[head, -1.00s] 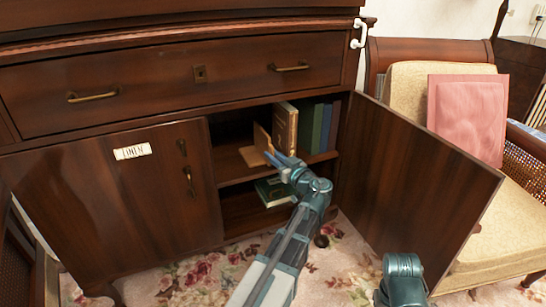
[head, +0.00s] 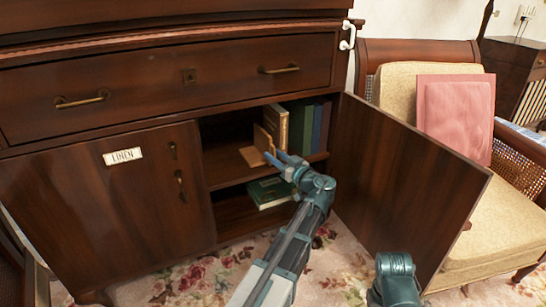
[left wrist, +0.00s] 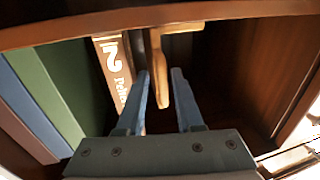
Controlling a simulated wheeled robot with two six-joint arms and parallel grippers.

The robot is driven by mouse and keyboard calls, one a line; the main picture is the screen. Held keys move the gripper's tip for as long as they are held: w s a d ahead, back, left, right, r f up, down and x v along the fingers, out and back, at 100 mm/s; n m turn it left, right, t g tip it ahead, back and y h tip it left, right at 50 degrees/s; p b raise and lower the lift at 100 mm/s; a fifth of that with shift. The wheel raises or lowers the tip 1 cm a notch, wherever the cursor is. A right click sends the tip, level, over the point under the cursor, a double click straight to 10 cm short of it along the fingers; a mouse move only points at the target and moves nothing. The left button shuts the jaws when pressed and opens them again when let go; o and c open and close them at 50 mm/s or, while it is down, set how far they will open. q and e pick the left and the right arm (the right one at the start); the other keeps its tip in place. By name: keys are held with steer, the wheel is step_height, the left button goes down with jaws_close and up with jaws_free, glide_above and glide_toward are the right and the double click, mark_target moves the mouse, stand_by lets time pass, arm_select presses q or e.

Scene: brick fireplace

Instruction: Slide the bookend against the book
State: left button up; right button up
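The wooden bookend (head: 248,156) stands on the upper shelf of the open cabinet, with its flat base to the left and its upright plate beside the brown book (head: 281,117). My left gripper (head: 275,157) reaches into the opening at the bookend. In the left wrist view its two blue fingers (left wrist: 160,76) are apart, on either side of the near edge of the bookend's upright plate (left wrist: 159,85). The brown book (left wrist: 113,70) is just left of them there, with a narrow dark gap to the plate. My right gripper is outside the views.
Green and dark books (head: 307,125) stand right of the brown book. Green books (head: 268,193) lie on the lower shelf. The open cabinet door (head: 400,185) stands to the right of my left arm, and the closed door (head: 110,210) is at the left.

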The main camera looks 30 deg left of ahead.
arm_select(q)
steer(key=shift+d, duration=0.1)
steer(key=v, duration=1.3)
steer(key=shift+s+d, duration=0.2)
steer(key=shift+d, duration=0.1)
steer(key=shift+a+r+p, duration=0.1)
steer(key=shift+a+p, duration=0.2)
steer(key=shift+p, duration=0.05)
steer(key=c, duration=0.3)
steer(key=a+h+p, duration=0.1)
steer(key=a+p, duration=0.1)
steer(key=s+a+g+h+p, duration=0.1)
steer(key=a+p, duration=0.1)
steer(key=p, duration=0.1)
steer(key=s+a+g+h+p, duration=0.1)
steer(key=a+p, duration=0.1)
steer(key=shift+a+m+h, duration=0.3)
steer(key=shift+a+m, duration=0.1)
jaws_close()
steer(key=s+a+r+h+p, duration=0.2)
steer(key=r+h+p, duration=0.3)
steer(key=p, duration=0.5)
steer(key=s+a+r+t+h+p, duration=0.1)
steer(key=s+a+r+h+p, duration=0.2)
steer(key=p, duration=0.7)
steer(key=a+r+h, duration=0.1)
steer(key=r+h, duration=0.1)
steer(key=h, duration=0.1)
steer(key=shift+a+m, duration=0.25)
steer(key=shift+m, duration=0.05)
